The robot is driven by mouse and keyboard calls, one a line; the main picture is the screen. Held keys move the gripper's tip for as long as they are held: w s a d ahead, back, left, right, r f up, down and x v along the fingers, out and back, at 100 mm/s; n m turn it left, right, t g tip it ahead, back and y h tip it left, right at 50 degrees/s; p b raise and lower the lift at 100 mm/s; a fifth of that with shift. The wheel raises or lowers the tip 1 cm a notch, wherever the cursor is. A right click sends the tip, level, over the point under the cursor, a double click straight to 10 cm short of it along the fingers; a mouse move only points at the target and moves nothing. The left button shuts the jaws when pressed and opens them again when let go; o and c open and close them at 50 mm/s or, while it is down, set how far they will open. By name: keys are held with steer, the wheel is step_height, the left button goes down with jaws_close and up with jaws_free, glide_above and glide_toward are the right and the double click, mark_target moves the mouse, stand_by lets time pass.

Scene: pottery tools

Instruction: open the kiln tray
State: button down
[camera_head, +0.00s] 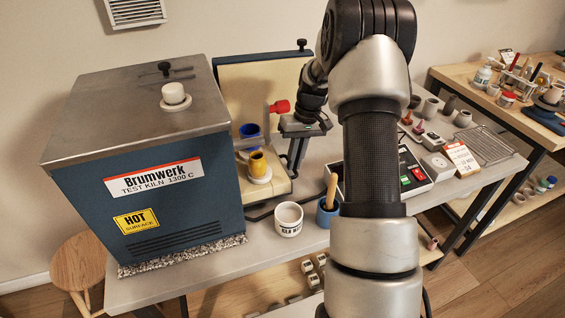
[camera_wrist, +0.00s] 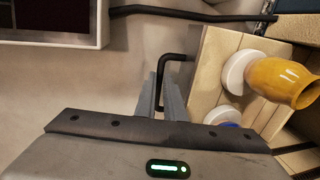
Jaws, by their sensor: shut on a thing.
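The kiln (camera_head: 135,185) is a blue box with a grey metal top at the left of the head view. Its door (camera_head: 262,80) stands open. The cream kiln tray (camera_head: 279,190) sticks out of the kiln's right side; its wooden-looking slab also shows in the wrist view (camera_wrist: 207,72). A yellow vase (camera_head: 258,164) and a blue pot (camera_head: 249,131) stand on it on white discs. The tray's black bent handle (camera_wrist: 174,57) lies between my fingers. My gripper (camera_head: 295,163) is shut on this handle, beside the tray's outer edge, and it also shows in the wrist view (camera_wrist: 160,92).
A white cup (camera_head: 288,219) and a blue pot with a wooden tool (camera_head: 327,212) stand in front of the tray. A control box (camera_head: 411,172) is to the right. A black cable (camera_wrist: 195,15) crosses the table.

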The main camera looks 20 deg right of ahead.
steer(key=shift+d, duration=0.35)
steer(key=c, duration=1.8)
jaws_free()
steer(key=shift+c, duration=0.2)
steer(key=shift+r, duration=0.1)
steer(key=d+r+p, duration=0.1)
steer(key=d+r, duration=0.2)
steer(key=r, duration=1.4)
